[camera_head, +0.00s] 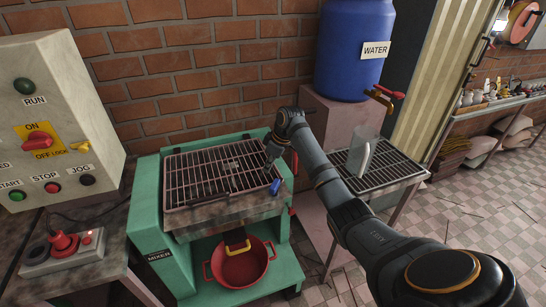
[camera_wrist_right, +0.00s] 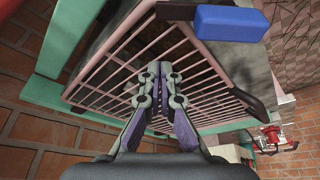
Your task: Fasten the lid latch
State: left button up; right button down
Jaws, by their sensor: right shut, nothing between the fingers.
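The green mixer (camera_head: 152,215) stands against the brick wall, with a pink-framed grid lid (camera_head: 215,172) lying flat over its tub. A blue grip (camera_head: 276,186), apparently the latch handle, is at the lid's right front corner; it shows large at the top of the right wrist view (camera_wrist_right: 230,23). My right gripper (camera_head: 271,163) is above the lid's right edge, just behind the blue grip and apart from it. In the right wrist view its fingers (camera_wrist_right: 153,72) are together and empty over the grid bars. How the latch engages the lid is unclear. My left gripper is out of view.
A red pot (camera_head: 240,266) sits under the mixer. A blue water barrel (camera_head: 345,60) and a grid-topped table (camera_head: 390,175) are at right, close to my right arm.

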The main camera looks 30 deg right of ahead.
aim_at(273, 178)
jog(key=shift+x, duration=1)
jog(key=s+d, duration=0.1)
jog(key=s+d+p, duration=0.1)
jog(key=s, duration=0.1)
jog(key=shift+r, duration=0.1)
jog(key=shift+s+d, duration=0.1)
jog(key=shift+s, duration=0.15)
jog(key=shift+w, duration=0.1)
